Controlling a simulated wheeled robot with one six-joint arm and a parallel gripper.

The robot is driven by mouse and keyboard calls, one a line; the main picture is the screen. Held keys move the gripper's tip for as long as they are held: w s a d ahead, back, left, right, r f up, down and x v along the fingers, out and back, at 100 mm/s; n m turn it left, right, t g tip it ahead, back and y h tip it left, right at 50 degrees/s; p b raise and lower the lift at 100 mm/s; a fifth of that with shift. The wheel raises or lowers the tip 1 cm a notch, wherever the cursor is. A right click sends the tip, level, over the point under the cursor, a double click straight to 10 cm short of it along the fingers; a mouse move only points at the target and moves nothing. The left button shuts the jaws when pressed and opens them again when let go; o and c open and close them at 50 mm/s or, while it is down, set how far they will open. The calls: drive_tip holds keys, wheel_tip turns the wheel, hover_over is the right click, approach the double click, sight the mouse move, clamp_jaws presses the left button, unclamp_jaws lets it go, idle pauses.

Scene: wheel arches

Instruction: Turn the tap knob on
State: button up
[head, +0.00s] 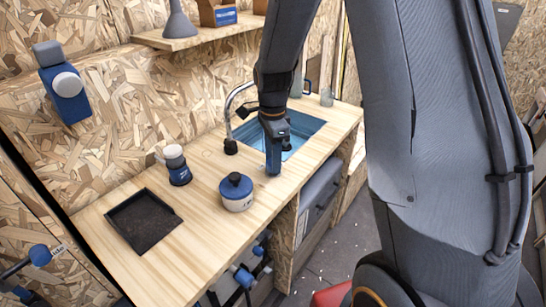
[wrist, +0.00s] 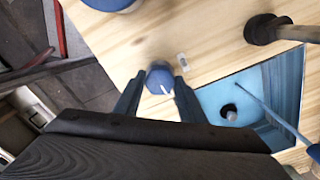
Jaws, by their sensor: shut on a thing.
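The tap knob (wrist: 159,77) is a small round blue knob with a white pointer mark, on the wooden counter beside the sink. It sits between the fingertips of my gripper (wrist: 159,76) in the wrist view, with one finger on each side. My gripper (head: 273,168) points down at the counter's front edge side of the sink in the head view and hides the knob there. The blue sink basin (head: 301,127) has a dark drain (wrist: 229,111). I see no water stream clearly.
A white jar with blue lid (head: 237,193) stands close left of my gripper. A blue and white bottle (head: 177,166) and a black tray (head: 144,219) are farther left. A glass (head: 327,97) stands beyond the sink. A shelf (head: 203,33) hangs on the wall.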

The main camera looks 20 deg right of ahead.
drive_tip(key=shift+w+d+r+m, duration=0.1)
drive_tip(key=shift+m, duration=0.5)
drive_tip(key=o, duration=1)
drive_tip(key=shift+o, duration=0.2)
drive_tip(key=shift+r+b, duration=0.95)
drive_tip(key=shift+r, duration=2.9)
